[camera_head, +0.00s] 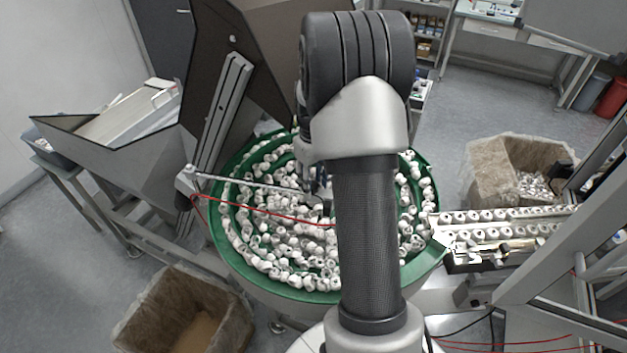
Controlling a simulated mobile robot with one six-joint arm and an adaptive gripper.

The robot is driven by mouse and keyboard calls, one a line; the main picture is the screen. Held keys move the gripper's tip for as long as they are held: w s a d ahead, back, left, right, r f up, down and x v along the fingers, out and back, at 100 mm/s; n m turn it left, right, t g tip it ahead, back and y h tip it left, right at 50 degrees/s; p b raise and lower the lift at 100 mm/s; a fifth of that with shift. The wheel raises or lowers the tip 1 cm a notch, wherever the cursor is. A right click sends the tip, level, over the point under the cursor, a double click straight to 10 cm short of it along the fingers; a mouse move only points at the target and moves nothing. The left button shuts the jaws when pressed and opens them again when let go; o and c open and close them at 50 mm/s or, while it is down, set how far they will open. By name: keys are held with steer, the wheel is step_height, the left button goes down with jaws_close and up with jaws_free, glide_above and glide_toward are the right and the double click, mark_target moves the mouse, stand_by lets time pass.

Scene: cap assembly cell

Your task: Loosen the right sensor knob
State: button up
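My arm stands in front of the green bowl feeder (432,262), which is filled with white caps. My gripper (318,188) shows only in part, as dark fingers to the left of my arm and over the middle of the bowl. Whether it is open or shut cannot be made out. A thin metal sensor rod (250,184) reaches from a pale clamp block (187,178) at the left to near my gripper. A red cable (265,211) runs below it. I cannot make out the right sensor knob; it may be hidden behind my arm or gripper.
A conveyor track (510,214) with rows of caps leaves the bowl to the right. A lined box (490,160) stands behind it, and another (160,315) is on the floor at lower left. A steel hopper (110,140) and a dark tilted panel (265,40) flank the bowl.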

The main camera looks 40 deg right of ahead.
mark_target(314, 184)
steer(key=shift+o, duration=1.2)
step_height(314, 184, up, 12)
